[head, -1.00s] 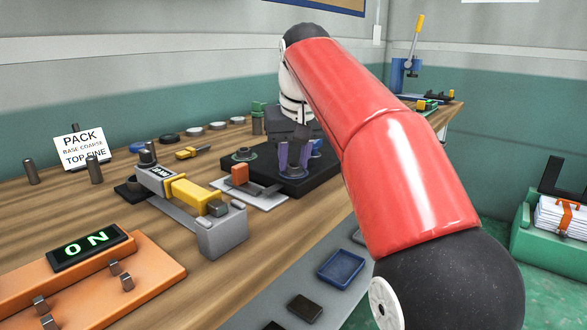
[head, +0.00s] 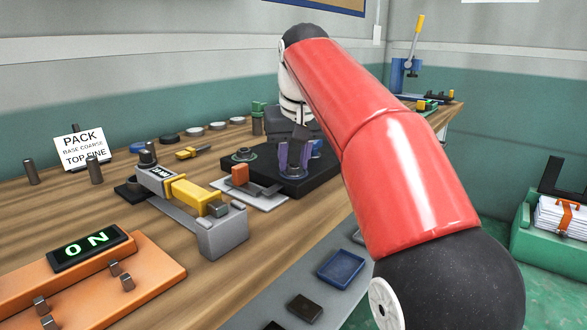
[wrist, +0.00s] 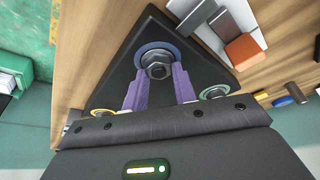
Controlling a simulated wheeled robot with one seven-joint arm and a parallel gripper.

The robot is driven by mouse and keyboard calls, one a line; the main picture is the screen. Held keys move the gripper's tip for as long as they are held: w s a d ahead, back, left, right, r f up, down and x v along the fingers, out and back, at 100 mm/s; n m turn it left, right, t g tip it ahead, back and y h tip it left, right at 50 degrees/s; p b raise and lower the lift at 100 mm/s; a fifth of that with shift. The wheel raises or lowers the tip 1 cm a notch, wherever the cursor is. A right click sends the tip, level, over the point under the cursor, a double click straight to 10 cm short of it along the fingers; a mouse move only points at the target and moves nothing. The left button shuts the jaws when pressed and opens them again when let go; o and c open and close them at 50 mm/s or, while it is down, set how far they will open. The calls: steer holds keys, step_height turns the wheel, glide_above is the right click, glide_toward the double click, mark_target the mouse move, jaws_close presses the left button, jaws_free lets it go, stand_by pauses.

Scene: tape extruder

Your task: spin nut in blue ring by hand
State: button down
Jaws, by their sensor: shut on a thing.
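The nut (wrist: 157,71) is a dark hex piece inside the blue ring (wrist: 139,53) on a black plate (wrist: 125,70). In the wrist view, the purple fingers of my gripper (wrist: 158,76) stand on either side of the nut and are shut on it. In the head view, my gripper (head: 294,156) points down at the black plate (head: 303,182); the nut and ring are mostly hidden there by the fingers.
A metal plate with an orange block (head: 240,174) lies beside the black plate. A grey and yellow fixture (head: 190,195) stands closer, with an orange panel (head: 120,275) reading "ON". Blue (head: 341,267) and black trays lie at the bench front.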

steer(key=shift+r+m+h+p, duration=0.15)
steer(key=shift+m+h+p, duration=0.25)
steer(key=shift+m, duration=0.9)
steer(key=shift+m+h+p, duration=0.3)
steer(key=shift+m+p, duration=0.5)
steer(key=shift+m, duration=0.6)
